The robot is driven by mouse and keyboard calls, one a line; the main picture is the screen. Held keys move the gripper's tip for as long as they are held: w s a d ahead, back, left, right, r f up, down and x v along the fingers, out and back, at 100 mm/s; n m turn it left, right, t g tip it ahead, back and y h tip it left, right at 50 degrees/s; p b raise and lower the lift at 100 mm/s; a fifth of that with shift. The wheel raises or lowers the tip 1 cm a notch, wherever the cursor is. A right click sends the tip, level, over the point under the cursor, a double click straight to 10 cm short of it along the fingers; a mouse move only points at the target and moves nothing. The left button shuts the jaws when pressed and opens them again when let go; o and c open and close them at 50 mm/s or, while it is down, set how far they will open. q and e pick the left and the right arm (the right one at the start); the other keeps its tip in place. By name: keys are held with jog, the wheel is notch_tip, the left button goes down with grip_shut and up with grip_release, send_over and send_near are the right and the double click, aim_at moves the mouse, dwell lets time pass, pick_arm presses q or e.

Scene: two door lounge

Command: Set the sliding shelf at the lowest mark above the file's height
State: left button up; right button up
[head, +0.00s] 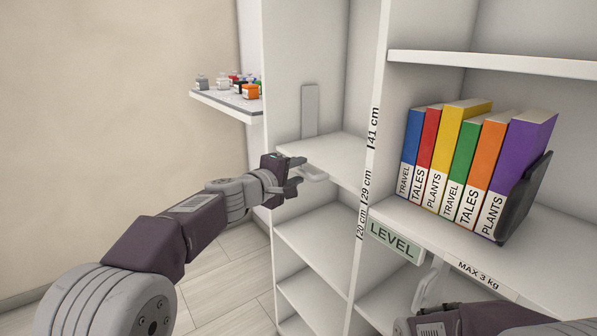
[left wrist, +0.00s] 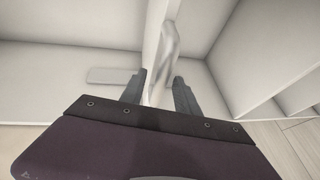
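The sliding shelf (head: 335,158) is a white board in the left bay; its front edge meets the marked upright close to the 29 cm mark (head: 366,187). My left gripper (head: 298,172) is at the shelf's front edge, by a pale handle (head: 315,175). In the left wrist view its fingers (left wrist: 158,96) stand apart on either side of the pale handle (left wrist: 165,60), with gaps showing. I cannot identify a file.
Several upright books (head: 462,165) lean by a dark bookend (head: 524,200) on the right bay's shelf, with a LEVEL sign (head: 394,240) below. A grey strip (head: 310,110) stands above the sliding shelf. A side shelf (head: 225,101) holds small jars. The sliding shelf's visible top is clear.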

pick_arm(q)
jog(key=v, duration=0.8)
jog(key=shift+a, duration=0.1)
